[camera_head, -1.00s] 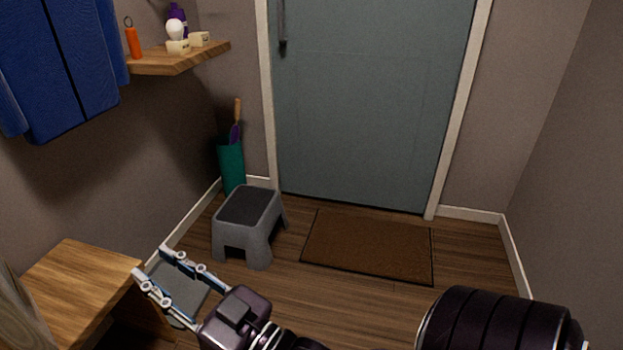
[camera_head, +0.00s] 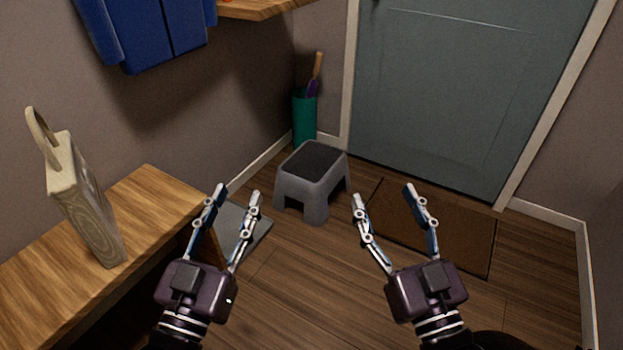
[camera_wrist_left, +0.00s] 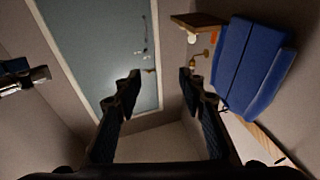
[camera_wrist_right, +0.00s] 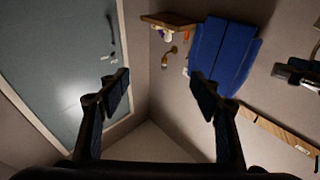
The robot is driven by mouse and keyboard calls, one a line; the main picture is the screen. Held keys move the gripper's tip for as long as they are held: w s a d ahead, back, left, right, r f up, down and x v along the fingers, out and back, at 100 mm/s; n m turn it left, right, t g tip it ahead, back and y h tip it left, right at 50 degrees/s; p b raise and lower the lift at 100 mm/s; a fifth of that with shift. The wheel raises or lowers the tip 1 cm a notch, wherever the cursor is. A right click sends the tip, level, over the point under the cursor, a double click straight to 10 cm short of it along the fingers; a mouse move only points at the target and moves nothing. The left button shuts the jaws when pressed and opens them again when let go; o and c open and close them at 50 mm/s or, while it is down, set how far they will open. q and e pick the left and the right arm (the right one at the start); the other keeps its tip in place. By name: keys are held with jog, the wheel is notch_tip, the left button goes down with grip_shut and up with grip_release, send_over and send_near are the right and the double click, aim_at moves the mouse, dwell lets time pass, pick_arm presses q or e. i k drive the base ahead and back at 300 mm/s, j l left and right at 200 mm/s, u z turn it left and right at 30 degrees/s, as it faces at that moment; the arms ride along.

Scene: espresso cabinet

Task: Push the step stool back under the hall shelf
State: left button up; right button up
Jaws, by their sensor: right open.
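The grey step stool (camera_head: 312,180), with a dark top, stands upright on the floor between the left wall and the doormat. The wooden hall shelf (camera_head: 262,10) is on the left wall, cut off by the top edge in the head view; it also shows in the left wrist view (camera_wrist_left: 197,20) and the right wrist view (camera_wrist_right: 165,21). My left gripper (camera_head: 238,192) is open and empty, on the near left side of the stool in the picture. My right gripper (camera_head: 384,193) is open and empty, to the right of the stool. Neither visibly touches it.
A teal stand (camera_head: 304,118) with a wooden-handled item is behind the stool. A brown doormat (camera_head: 455,233) lies before the blue-grey door (camera_head: 465,90). A wooden bench (camera_head: 150,200) bearing a pale upright object (camera_head: 85,200) is at left. A grey mat (camera_head: 250,222) lies near it.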

aim_at(309, 177)
jog(key=i+l, duration=0.1)
jog(key=i, duration=0.65)
jog(key=i+l+u, duration=0.1)
jog(key=i, duration=0.7)
